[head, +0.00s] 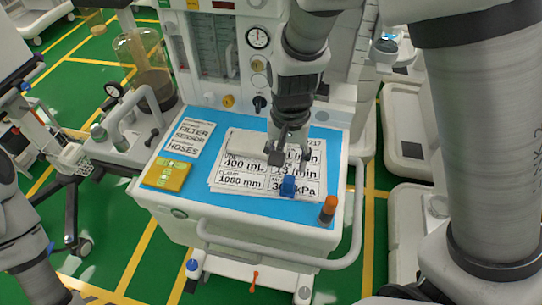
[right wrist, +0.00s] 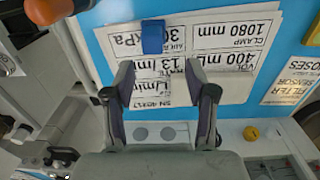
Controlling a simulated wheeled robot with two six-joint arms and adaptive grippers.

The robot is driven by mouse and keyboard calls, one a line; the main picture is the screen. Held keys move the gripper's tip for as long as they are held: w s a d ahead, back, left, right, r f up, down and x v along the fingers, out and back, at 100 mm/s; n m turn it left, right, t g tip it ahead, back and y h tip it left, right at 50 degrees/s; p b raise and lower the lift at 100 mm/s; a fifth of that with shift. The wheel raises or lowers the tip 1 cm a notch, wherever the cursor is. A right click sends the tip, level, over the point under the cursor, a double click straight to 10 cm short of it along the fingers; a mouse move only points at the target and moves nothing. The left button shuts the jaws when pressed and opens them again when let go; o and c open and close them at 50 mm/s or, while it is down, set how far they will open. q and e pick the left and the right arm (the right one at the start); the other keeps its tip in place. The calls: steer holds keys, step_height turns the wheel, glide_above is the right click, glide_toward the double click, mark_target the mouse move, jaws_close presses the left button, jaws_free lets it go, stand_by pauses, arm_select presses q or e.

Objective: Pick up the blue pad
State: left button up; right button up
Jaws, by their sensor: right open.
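The blue pad (head: 288,186) is a small blue block on white printed sheets (head: 225,187), near the front of the cart's blue top. In the right wrist view the pad (right wrist: 152,37) lies just beyond the fingertips, roughly in line with the gap between them. My right gripper (head: 289,154) points down over the sheets, behind the pad in the head view. Its fingers (right wrist: 159,72) are spread apart, with only printed paper showing between them. The gripper does not touch the pad. My left gripper is out of view; only part of my left arm shows at the left edge.
An orange-capped dark vial (head: 327,210) stands to the pad's right, near the front corner. A yellow block (head: 167,174) and a label card (head: 189,137) lie at the left. A white rail (head: 285,253) runs along the front. Gauges and knobs stand behind.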

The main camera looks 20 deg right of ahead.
mark_target(289, 179)
steer(key=shift+w+f, duration=0.45)
steer(key=s+f, duration=0.1)
steer(key=s, duration=0.1)
steer(key=s+f, duration=0.1)
steer(key=shift+s+f, duration=0.15)
steer(key=shift+s, duration=0.2)
steer(key=f, duration=0.1)
steer(key=w+f, duration=0.1)
steer(key=f, duration=0.2)
steer(key=shift+w+b, duration=0.3)
steer(key=shift+b, duration=0.05)
steer(key=shift+s+r, duration=0.2)
steer(key=shift+c, duration=0.3)
steer(key=shift+s+r, duration=0.1)
steer(key=shift+s, duration=0.1)
steer(key=c, duration=0.6)
jaws_close()
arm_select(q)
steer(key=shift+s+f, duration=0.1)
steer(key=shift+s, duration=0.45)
arm_select(e)
steer(key=shift+w, duration=0.15)
